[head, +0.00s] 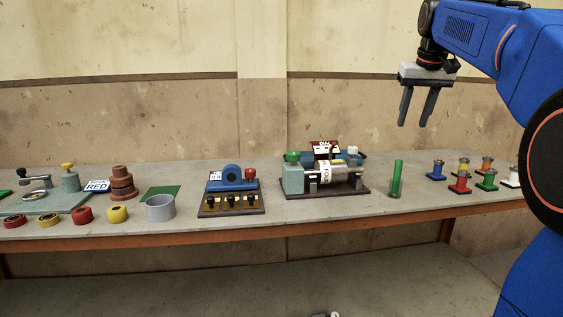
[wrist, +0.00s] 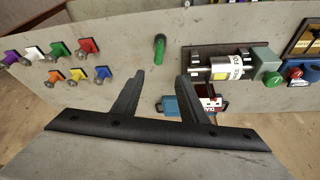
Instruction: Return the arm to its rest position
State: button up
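My gripper (head: 416,106) hangs from my blue arm at the upper right of the head view, fingers pointing down. It is high above the table and apart from everything on it. The wrist view shows my gripper (wrist: 160,85) with its two dark fingers spread and nothing between them. The table (head: 270,225) lies below. A green cylinder (head: 397,178) stands upright on it, below and a little left of my gripper. It also shows in the wrist view (wrist: 159,48), beyond the fingertips.
A machine with a metal cylinder (head: 335,177) and a blue device on a dark base (head: 230,190) stand mid-table. Several coloured spools (head: 461,183) are at the right. A grey cup (head: 161,207), coloured rings (head: 82,215) and a press plate (head: 45,203) are at the left. Space around my gripper is free.

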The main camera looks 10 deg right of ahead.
jog(key=s+a+f+n, duration=0.1)
jog(key=s+a+f, duration=0.5)
jog(key=s+f, duration=0.2)
jog(key=s+a+f, duration=0.6)
jog(key=s+f, duration=0.2)
jog(key=s, duration=0.1)
jog(key=s+a+f, duration=0.2)
jog(key=s+f, duration=0.6)
jog(key=f, duration=0.2)
jog(key=s+a+f+n+y, duration=0.1)
jog(key=s+a+f, duration=0.1)
jog(key=s+f, duration=0.5)
notch_tip(320, 180, down, 4)
jog(key=shift+s+a+r+n+t, duration=0.1)
jog(key=shift+s+a+n+t, duration=0.15)
jog(key=shift+s+n+t, duration=0.1)
